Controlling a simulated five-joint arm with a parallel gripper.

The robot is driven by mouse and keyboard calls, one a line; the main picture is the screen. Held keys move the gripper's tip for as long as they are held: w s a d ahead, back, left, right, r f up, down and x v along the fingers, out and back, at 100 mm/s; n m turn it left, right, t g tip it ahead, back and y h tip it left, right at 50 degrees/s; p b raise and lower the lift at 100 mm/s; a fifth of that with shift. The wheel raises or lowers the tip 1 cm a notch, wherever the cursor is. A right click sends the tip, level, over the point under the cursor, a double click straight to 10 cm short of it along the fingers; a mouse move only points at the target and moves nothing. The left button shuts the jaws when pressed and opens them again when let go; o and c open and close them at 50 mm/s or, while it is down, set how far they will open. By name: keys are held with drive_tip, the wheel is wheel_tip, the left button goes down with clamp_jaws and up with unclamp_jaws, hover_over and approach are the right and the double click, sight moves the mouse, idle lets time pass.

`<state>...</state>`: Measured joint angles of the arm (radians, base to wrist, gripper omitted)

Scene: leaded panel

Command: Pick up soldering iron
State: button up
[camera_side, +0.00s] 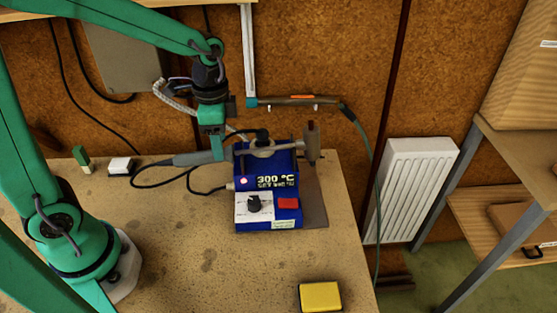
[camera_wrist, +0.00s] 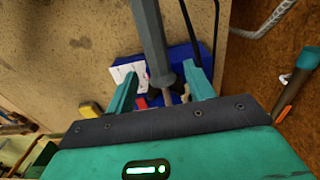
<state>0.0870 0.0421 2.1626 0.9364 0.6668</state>
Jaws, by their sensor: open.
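The soldering iron has a grey handle (camera_side: 205,157) and lies roughly level at the blue soldering station (camera_side: 267,190), with its front end toward the holder on top. In the wrist view, the iron (camera_wrist: 152,40) runs down from the top edge into the space between my fingers. My gripper (camera_side: 217,155) points down at the handle, just left of the station. In the wrist view, my gripper (camera_wrist: 159,75) is open, with one finger on each side of the iron and gaps visible beside it. The station (camera_wrist: 182,57) lies behind the iron there.
A yellow block (camera_side: 320,297) lies at the front edge. A black cable loops left of the station.

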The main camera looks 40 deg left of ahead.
drive_tip(key=shift+f, duration=2.6)
clamp_jaws()
drive_tip(key=shift+r, duration=0.15)
drive_tip(key=shift+r, duration=0.4)
wheel_tip(320, 180, up, 3)
drive_tip(key=shift+r, duration=0.1)
drive_tip(key=s+d+r, duration=0.6)
drive_tip(key=s+d, duration=0.1)
drive_tip(key=d, duration=0.2)
drive_tip(key=shift+d+r, duration=0.3)
drive_tip(key=shift+r, duration=0.1)
drive_tip(key=shift+w, duration=0.15)
